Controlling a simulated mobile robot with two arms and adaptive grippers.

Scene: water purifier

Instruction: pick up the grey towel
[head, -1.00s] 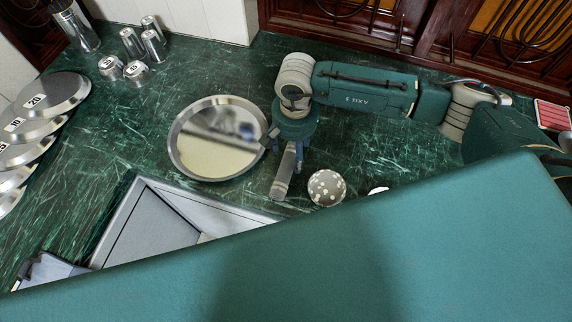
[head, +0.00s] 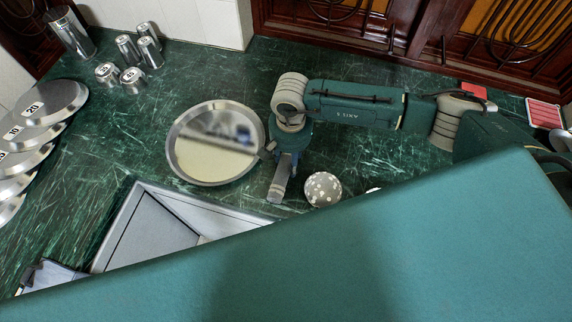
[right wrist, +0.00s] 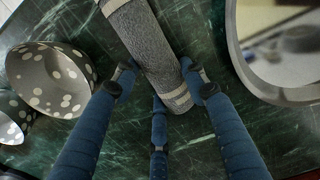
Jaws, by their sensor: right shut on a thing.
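The grey towel (right wrist: 150,45) is a rolled grey bundle with pale bands near its ends. In the right wrist view it lies between the blue fingers of my right gripper (right wrist: 159,83), which is shut on it. In the head view the towel (head: 278,182) shows as a short grey roll below my right gripper (head: 285,160), at the counter between the round metal tray and the spotted bowl. I cannot tell whether it is clear of the counter. My left gripper is not in view.
A round metal tray (head: 212,165) lies left of the towel, and a spotted bowl (head: 322,189) stands to its right. A sink (head: 150,225) is at lower left. Metal cups (head: 126,48) and numbered plates (head: 52,98) stand farther left. The green counter behind the tray is clear.

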